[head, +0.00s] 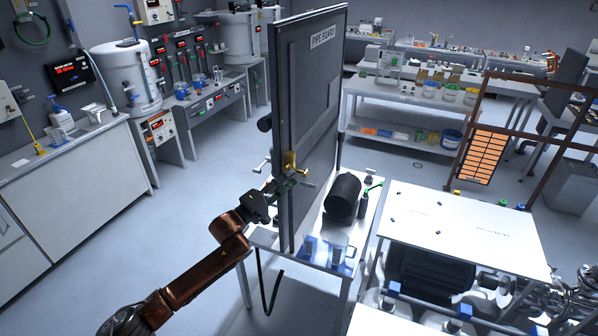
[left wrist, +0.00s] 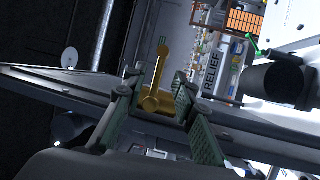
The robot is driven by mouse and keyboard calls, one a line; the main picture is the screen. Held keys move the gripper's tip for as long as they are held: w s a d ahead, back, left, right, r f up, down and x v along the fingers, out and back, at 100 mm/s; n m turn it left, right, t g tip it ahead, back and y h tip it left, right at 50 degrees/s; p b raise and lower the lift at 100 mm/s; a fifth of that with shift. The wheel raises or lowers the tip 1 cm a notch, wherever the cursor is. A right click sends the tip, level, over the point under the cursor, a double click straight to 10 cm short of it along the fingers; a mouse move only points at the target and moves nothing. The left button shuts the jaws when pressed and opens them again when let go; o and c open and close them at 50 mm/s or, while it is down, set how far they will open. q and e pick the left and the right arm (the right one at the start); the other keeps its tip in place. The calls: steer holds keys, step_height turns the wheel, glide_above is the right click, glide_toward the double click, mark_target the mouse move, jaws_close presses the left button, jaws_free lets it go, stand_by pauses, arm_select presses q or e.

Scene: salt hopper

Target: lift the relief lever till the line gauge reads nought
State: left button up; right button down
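The brass relief lever (head: 290,163) is on the near edge side of the tall grey pipe board (head: 318,85). I can make out no line gauge reading. My right gripper is not in view.
A white-topped machine (head: 460,228) is further right. A counter (head: 70,150) lies left, with open floor between it and the stand.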

mark_target(300, 172)
arm_select(q)
steer(key=shift+x, duration=2.7)
steer(key=shift+c, duration=0.4)
jaws_close()
